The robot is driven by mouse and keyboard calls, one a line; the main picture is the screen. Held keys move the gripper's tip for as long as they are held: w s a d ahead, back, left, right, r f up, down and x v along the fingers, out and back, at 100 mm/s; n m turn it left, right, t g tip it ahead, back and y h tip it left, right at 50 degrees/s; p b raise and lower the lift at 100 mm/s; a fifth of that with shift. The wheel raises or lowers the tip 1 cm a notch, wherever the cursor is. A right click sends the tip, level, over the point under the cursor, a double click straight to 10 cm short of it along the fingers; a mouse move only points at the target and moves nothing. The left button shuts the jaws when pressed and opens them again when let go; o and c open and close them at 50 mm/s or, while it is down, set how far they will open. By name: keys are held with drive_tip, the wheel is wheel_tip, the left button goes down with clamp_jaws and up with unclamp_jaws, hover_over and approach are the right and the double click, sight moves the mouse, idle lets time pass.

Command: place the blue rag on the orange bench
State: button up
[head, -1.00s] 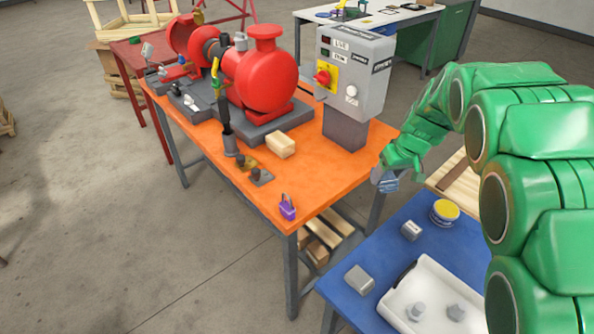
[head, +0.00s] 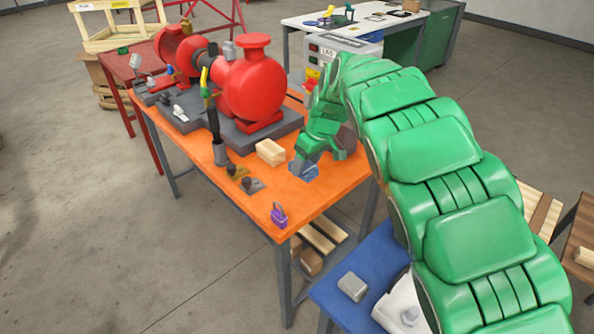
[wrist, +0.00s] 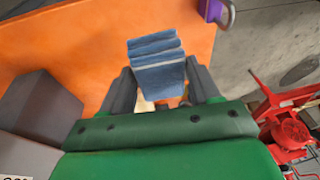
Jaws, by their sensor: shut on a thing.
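The blue rag (head: 304,170) is a small folded cloth with a pale stripe. It also shows in the wrist view (wrist: 158,58). My gripper (head: 302,165) is shut on it, with one dark finger on each side in the wrist view (wrist: 160,85). The rag is over the orange bench (head: 325,192), right of the wooden block. I cannot tell whether its underside touches the bench top. The bench also fills the upper left of the wrist view (wrist: 60,45).
A wooden block (head: 270,152) lies left of my gripper. A purple padlock (head: 279,214) sits near the front corner. A red pump (head: 252,88) stands behind, and a grey control box (head: 345,50) is partly hidden by my arm. The blue table (head: 335,290) is nearer.

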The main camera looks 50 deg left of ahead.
drive_tip(key=shift+w+a+f, duration=0.55)
drive_tip(key=shift+w+a, duration=0.1)
drive_tip(key=shift+a, duration=0.25)
drive_tip(key=shift+w+a+f, duration=0.5)
drive_tip(key=shift+w+a, duration=0.1)
drive_tip(key=shift+a, duration=0.35)
drive_tip(key=shift+w+a+f, duration=0.55)
drive_tip(key=shift+w+a, duration=0.1)
drive_tip(key=shift+a, duration=0.25)
drive_tip(key=shift+w+a+f, duration=0.45)
drive_tip(key=shift+a+f, duration=0.15)
drive_tip(key=shift+f, duration=0.3)
drive_tip(key=shift+w+a+f, duration=0.4)
drive_tip(key=shift+a+f, duration=0.25)
drive_tip(key=shift+f, duration=0.2)
drive_tip(key=shift+w+a+f, duration=0.45)
drive_tip(key=shift+a+f, duration=0.15)
drive_tip(key=shift+f, duration=0.3)
drive_tip(key=shift+w+a+f, duration=0.15)
drive_tip(key=shift+a+f, duration=0.05)
drive_tip(key=shift+f, duration=0.05)
drive_tip(key=shift+f, duration=1.5)
drive_tip(key=shift+f, duration=0.1)
drive_tip(key=o, duration=1.2)
drive_tip(key=shift+c, duration=0.2)
drive_tip(key=v, duration=1.2)
